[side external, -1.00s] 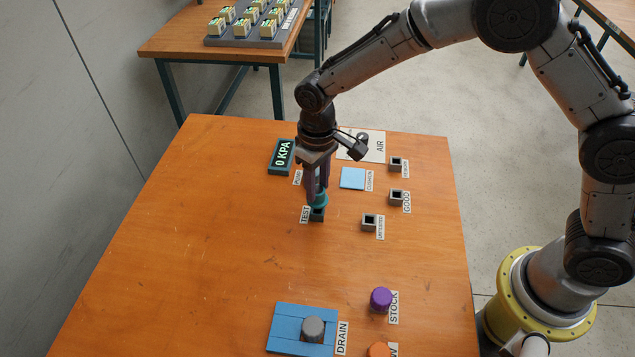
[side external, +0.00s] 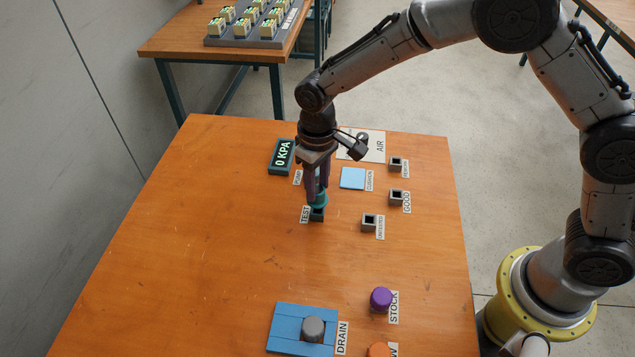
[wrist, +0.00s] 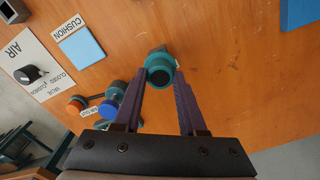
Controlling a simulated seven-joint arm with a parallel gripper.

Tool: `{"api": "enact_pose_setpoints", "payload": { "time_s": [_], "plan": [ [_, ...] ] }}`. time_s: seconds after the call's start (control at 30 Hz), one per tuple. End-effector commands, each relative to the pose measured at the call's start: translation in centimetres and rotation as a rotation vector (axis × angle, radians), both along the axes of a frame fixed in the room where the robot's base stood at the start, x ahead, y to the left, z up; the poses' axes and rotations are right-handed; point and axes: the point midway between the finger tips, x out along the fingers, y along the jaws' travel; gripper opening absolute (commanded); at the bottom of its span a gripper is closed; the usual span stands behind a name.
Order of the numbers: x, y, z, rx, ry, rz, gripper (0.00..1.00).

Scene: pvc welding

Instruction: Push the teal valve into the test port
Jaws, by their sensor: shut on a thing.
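The teal valve (side external: 319,201) is between the fingers of my gripper (side external: 317,194), which is shut on it and points down. The valve stands roughly upright directly over the dark test port (side external: 317,215), beside the TEST label. Its lower end meets the port's top in the side view; I cannot tell how deep it sits. In the wrist view the teal valve (wrist: 158,58) shows a dark round end at the fingertips of my gripper (wrist: 161,74). The port is hidden there behind the valve.
A display (side external: 282,156) reads 0 KPA at the back. A blue cushion pad (side external: 353,178) and several small square ports, including the GOLD one (side external: 396,198), stand to the right. A purple stock piece (side external: 381,299) and blue drain tray (side external: 288,343) are in front. The table's left is clear.

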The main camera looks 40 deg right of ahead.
Motion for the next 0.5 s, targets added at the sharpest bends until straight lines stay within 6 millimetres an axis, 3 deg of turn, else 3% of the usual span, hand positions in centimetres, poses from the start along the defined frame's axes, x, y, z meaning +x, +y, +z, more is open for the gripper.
{"api": "enact_pose_setpoints", "payload": {
  "time_s": [0.5],
  "plan": [
    [0.0,0.0,-1.1,0.000,0.001,0.000,0.00]
  ]
}}
